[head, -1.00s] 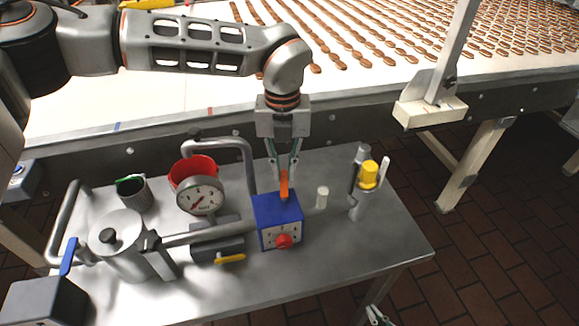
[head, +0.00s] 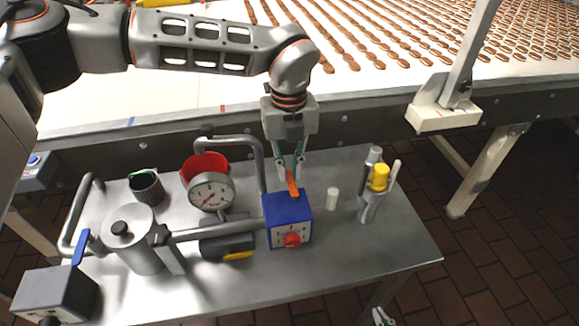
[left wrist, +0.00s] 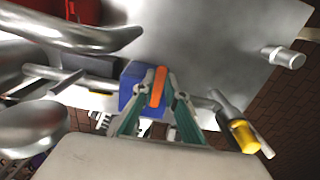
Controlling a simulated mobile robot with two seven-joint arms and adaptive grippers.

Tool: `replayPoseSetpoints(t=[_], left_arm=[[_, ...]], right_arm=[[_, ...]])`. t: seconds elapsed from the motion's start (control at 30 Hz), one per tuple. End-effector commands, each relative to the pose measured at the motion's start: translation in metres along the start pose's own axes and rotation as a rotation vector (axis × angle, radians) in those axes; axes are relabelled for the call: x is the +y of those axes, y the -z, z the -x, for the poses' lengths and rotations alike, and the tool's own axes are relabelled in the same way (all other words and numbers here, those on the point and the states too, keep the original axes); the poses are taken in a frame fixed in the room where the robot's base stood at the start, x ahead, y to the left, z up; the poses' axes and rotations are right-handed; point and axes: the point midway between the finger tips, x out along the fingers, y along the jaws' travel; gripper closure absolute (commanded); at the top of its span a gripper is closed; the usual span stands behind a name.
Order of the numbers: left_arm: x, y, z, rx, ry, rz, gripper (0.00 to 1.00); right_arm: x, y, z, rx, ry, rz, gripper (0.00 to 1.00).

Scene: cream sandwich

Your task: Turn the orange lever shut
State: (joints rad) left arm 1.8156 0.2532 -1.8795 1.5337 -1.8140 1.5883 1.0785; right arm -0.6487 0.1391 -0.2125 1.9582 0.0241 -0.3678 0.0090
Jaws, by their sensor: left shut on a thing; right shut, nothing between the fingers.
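The orange lever (head: 293,185) stands on top of a blue box (head: 288,211) with a white front dial and a red knob. In the head view its upper end leans slightly left. My left gripper (head: 289,170) reaches down from above and is shut on the lever. In the left wrist view the lever (left wrist: 158,86) shows between the fingertips (left wrist: 158,77), in front of the blue box (left wrist: 131,82). My right gripper (head: 382,316) shows only partly at the bottom edge of the head view, shut and empty, low beside the table.
A round gauge (head: 211,191), a red pot (head: 199,167), a lidded metal pot (head: 133,245) and pipes crowd the table's left side. A small white cylinder (head: 332,198) and a yellow-topped fitting (head: 379,178) stand right of the box. A conveyor (head: 190,100) runs behind.

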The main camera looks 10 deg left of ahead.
Motion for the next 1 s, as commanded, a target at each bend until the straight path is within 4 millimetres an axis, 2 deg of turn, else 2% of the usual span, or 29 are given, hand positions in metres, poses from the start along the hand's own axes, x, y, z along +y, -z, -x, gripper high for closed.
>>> replayPoseSetpoints(t=[0.03,0.1,0.4,0.53,0.67,1.0], left_arm=[[0.001,0.000,0.000,0.000,-0.001,0.004,0.85],[0.001,0.000,0.000,0.000,-0.001,0.003,0.71],[0.000,0.000,0.000,0.000,0.000,0.001,0.71],[0.000,-0.001,0.007,-0.001,0.001,0.001,0.71],[0.000,-0.001,0.025,-0.002,0.001,0.001,0.71],[0.000,-0.001,0.092,-0.003,0.001,0.003,0.71]], right_arm=[[0.000,0.000,0.000,0.000,0.000,0.000,1.00],[0.000,0.000,0.000,0.000,0.000,0.000,1.00],[0.001,0.002,0.001,0.003,-0.001,0.002,1.00],[0.002,0.002,0.001,0.003,-0.001,0.003,1.00],[0.001,0.002,0.001,0.003,-0.001,0.002,1.00],[0.001,0.002,0.000,0.004,-0.001,0.001,1.00]])
